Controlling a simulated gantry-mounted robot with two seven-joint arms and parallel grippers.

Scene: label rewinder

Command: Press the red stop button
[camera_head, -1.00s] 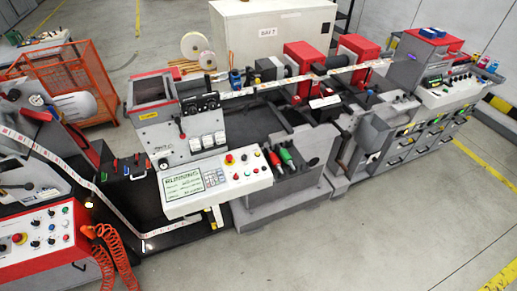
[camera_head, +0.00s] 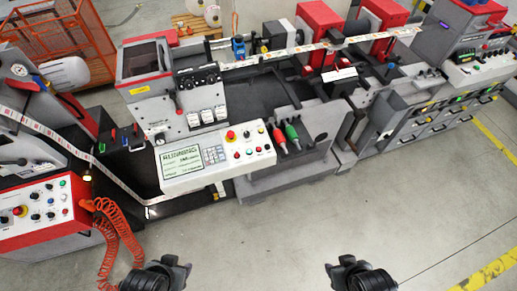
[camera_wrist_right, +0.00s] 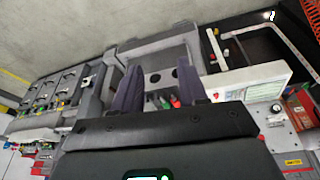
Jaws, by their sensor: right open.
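The white control panel (camera_head: 215,159) on the front of the label machine has a lit screen, a keypad and several buttons. A red mushroom button (camera_head: 230,135) with a yellow base stands at its upper edge, with smaller coloured buttons beside it. The panel also shows in the right wrist view (camera_wrist_right: 255,77). My left gripper (camera_head: 176,267) is at the bottom of the head view, below the panel and apart from it; its jaws are unclear. My right gripper (camera_head: 345,268) is at the bottom, right of the panel. In the wrist view it is open and empty (camera_wrist_right: 158,83).
A second panel (camera_head: 38,216) at the left has another red button (camera_head: 20,211) on yellow. An orange coiled cable (camera_head: 119,240) hangs beside it. Red and green-handled tools (camera_head: 286,136) stand right of the main panel. The floor (camera_head: 275,235) in front is clear.

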